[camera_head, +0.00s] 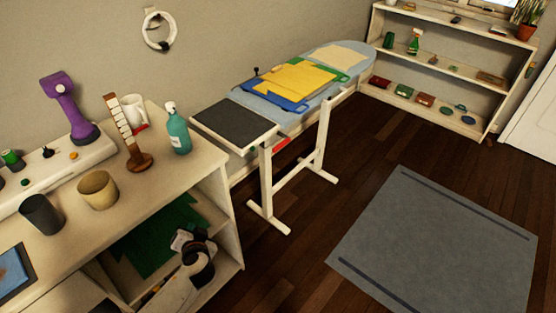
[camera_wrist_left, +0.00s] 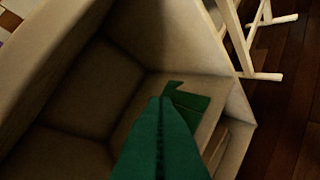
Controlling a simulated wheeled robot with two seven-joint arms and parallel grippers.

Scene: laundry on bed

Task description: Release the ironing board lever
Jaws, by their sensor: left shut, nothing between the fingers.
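The ironing board (camera_head: 322,62) stands against the wall on white legs, with a dark grey pad (camera_head: 233,120) at its near end. A small red part (camera_head: 281,146) shows under the board; I cannot tell whether it is the lever. My left gripper (camera_head: 183,240) is low at the front of the cream shelf unit, well apart from the board. In the left wrist view its green fingers (camera_wrist_left: 161,100) are together and empty, pointing into the shelf compartment. The board's legs (camera_wrist_left: 240,40) show at the top right there. My right gripper is not in view.
The shelf unit (camera_head: 222,190) stands between my left arm and the board, with a teal spray bottle (camera_head: 178,132) near its edge. Green cloth (camera_head: 165,235) lies inside. Folded clothes (camera_head: 300,78) lie on the board. The floor around the grey rug (camera_head: 440,240) is clear.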

